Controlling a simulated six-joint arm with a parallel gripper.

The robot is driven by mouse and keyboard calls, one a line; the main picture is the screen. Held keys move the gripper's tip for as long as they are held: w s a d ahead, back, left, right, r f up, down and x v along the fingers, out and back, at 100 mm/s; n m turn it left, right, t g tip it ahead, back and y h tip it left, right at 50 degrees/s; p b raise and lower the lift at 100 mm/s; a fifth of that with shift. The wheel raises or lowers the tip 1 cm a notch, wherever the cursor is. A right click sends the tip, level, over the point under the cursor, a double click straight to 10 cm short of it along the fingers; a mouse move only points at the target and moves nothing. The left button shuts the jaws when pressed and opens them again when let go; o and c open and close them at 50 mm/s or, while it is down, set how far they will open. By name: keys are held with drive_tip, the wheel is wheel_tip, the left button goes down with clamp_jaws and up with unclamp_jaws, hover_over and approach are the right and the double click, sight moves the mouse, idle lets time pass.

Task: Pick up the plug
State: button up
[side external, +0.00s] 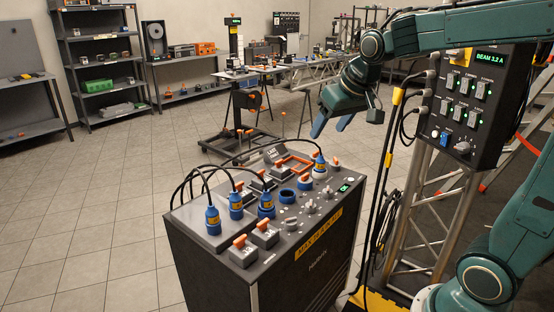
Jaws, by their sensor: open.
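Several blue plugs with yellow bands and black cables stand upright on the top panel of a dark console (262,278). Three are on its left side: a front-left plug (213,221), one behind it (236,204), and one to the right (267,204). Another plug (320,166) stands alone at the back right. I cannot tell which one the task means. My gripper (328,131) is open and empty, its blue fingers pointing down, above and slightly right of the back-right plug and apart from it.
Orange-handled switches (242,243), open blue sockets (288,195) and knobs share the console top. A control box (462,105) on a truss stand (430,220) and hanging cables (380,205) are close on the right. Shelves and a workbench (270,68) are farther back. Open floor lies left.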

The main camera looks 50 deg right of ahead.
drive_tip(key=w+d+f+m, duration=0.2)
drive_tip(key=w+d, duration=0.5)
drive_tip(key=w, duration=0.1)
drive_tip(key=m+g+h, duration=0.1)
drive_tip(key=m+h, duration=0.2)
drive_tip(key=m, duration=0.1)
approach(322, 158)
drive_tip(key=shift+x, duration=3.35)
drive_tip(key=shift+w, duration=0.1)
drive_tip(key=shift+x, duration=2.55)
drive_tip(key=shift+c, duration=0.2)
